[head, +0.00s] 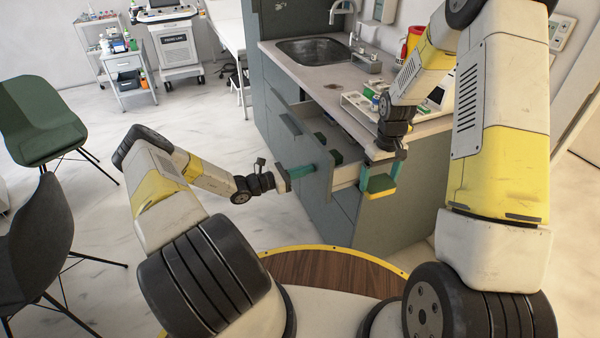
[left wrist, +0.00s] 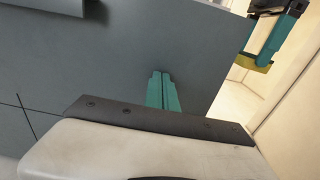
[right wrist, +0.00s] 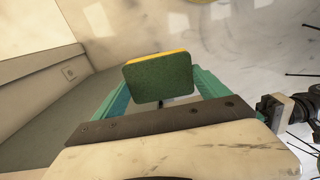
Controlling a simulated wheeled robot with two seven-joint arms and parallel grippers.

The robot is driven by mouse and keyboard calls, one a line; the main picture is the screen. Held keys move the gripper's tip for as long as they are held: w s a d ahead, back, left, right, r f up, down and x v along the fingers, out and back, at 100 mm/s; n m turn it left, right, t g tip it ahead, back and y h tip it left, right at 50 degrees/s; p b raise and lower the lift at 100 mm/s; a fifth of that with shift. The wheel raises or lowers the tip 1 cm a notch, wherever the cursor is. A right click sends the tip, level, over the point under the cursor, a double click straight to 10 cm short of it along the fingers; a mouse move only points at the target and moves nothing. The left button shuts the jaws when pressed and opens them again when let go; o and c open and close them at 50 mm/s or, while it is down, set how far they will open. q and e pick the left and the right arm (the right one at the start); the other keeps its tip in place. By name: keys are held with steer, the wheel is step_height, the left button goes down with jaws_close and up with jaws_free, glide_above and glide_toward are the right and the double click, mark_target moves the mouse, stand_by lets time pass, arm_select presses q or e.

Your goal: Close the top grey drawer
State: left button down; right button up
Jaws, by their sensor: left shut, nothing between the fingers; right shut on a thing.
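The top grey drawer (head: 345,177) stands open from the counter unit, with green things (head: 336,157) inside. Its grey front (left wrist: 110,70) fills much of the left wrist view. My left gripper (head: 311,170) is shut and empty, its teal fingers (left wrist: 162,76) pointing at the drawer front. They look at or very close to it; I cannot tell if they touch. My right gripper (head: 382,172) is shut on a green and yellow sponge (head: 380,184), held in the air at the right side of the open drawer. The sponge (right wrist: 160,78) sits between both fingers in the right wrist view.
The counter (head: 310,78) above has a sink (head: 312,50) and a white tray (head: 358,105) of supplies. More grey drawer fronts with handles are on the unit's left side. Chairs (head: 40,125) stand at the far left. The floor between is clear.

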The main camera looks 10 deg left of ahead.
arm_select(q)
steer(key=x, duration=1.4)
steer(key=shift+d, duration=0.1)
steer(key=shift+w+d+r, duration=0.1)
steer(key=shift+w+d, duration=0.3)
steer(key=shift+d, duration=0.05)
steer(key=shift+r, duration=0.1)
steer(key=shift+s+a, duration=0.15)
steer(key=shift+a, duration=0.15)
steer(key=v, duration=1.3)
steer(key=shift+s+a, duration=0.25)
steer(key=shift+s, duration=0.1)
